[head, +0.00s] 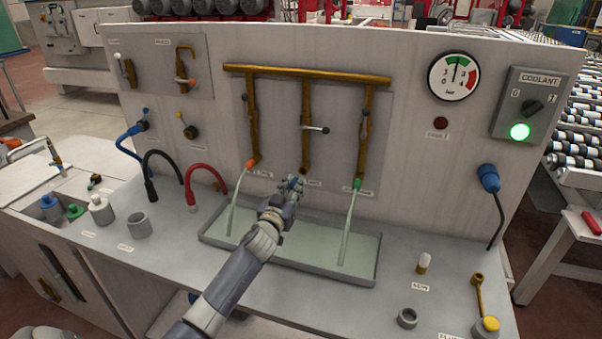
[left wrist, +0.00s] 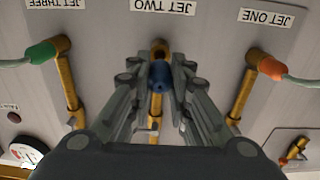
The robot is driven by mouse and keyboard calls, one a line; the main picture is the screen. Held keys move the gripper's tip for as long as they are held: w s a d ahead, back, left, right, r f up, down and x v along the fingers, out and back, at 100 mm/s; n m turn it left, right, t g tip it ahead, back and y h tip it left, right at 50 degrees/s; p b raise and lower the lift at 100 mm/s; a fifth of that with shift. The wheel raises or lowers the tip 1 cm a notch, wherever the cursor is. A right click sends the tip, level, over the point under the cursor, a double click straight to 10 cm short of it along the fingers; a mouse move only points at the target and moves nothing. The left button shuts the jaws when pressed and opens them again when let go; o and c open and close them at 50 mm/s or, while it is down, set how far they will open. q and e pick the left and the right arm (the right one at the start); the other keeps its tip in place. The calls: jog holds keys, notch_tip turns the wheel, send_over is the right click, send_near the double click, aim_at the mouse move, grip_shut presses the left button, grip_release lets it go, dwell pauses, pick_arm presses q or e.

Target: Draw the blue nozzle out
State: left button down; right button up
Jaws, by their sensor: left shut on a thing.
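The blue nozzle (head: 293,183) is at the lower end of the middle brass pipe (head: 305,132), in front of the panel. My left gripper (head: 289,186) is shut on it. In the left wrist view, the blue nozzle (left wrist: 160,73) sits between the two fingers (left wrist: 160,78), with the brass pipe end (left wrist: 160,47) just beyond it under the JET TWO label. I cannot tell whether nozzle and pipe still touch. The lever (head: 317,128) on this pipe lies crosswise, and no stream shows from it. My right gripper is not in view.
Pale streams fall from the orange nozzle (head: 253,164) and the green nozzle (head: 357,184) into the grey trough (head: 312,277), on either side of my left arm. The coolant switch box (head: 530,105) shows a green light.

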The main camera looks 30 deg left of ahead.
pick_arm(q)
jog(key=p+v, duration=0.2)
jog(key=v, duration=0.3)
jog(key=p+v, duration=0.1)
jog(key=v, duration=0.4)
jog(key=shift+a+p, duration=0.1)
jog(key=shift+p, duration=0.2)
